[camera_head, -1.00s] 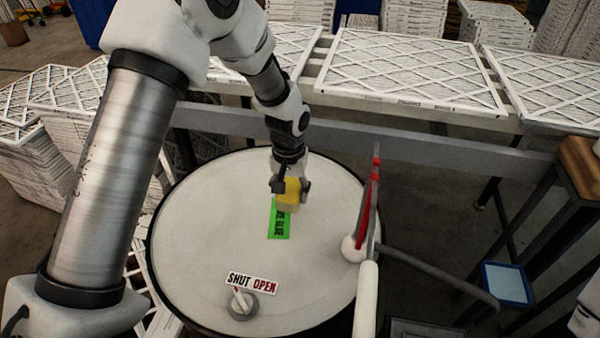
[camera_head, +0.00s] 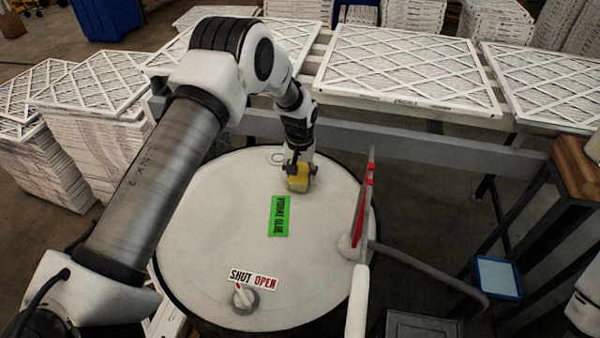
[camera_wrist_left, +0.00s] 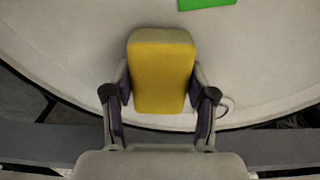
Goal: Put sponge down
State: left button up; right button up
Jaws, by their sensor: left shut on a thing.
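The sponge (camera_head: 299,182) is a yellow block with a greyish layer. It is over the far part of the white round drum lid (camera_head: 230,220) in the head view. My left gripper (camera_head: 300,172) is shut on it. In the left wrist view the sponge (camera_wrist_left: 162,75) sits between the two fingers of the left gripper (camera_wrist_left: 160,98), over the pale lid. I cannot tell whether its lower face touches the lid. My right gripper does not show; only a piece of white arm is at the right edge of the head view.
A green label (camera_head: 279,216) and a SHUT/OPEN knob (camera_head: 244,297) are on the lid. A red and grey handle (camera_head: 364,205) stands at its right. A grey rail (camera_head: 400,145) and filter stacks (camera_head: 405,70) lie behind. A blue tray (camera_head: 497,277) is at right.

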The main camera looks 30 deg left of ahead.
aim_at(300, 172)
pick_arm(q)
jog(key=o, duration=1)
jog(key=shift+f, duration=0.2)
jog(key=shift+r, duration=0.55)
notch_tip(300, 172, up, 11)
jog(key=b, duration=0.3)
jog(key=shift+r, duration=0.2)
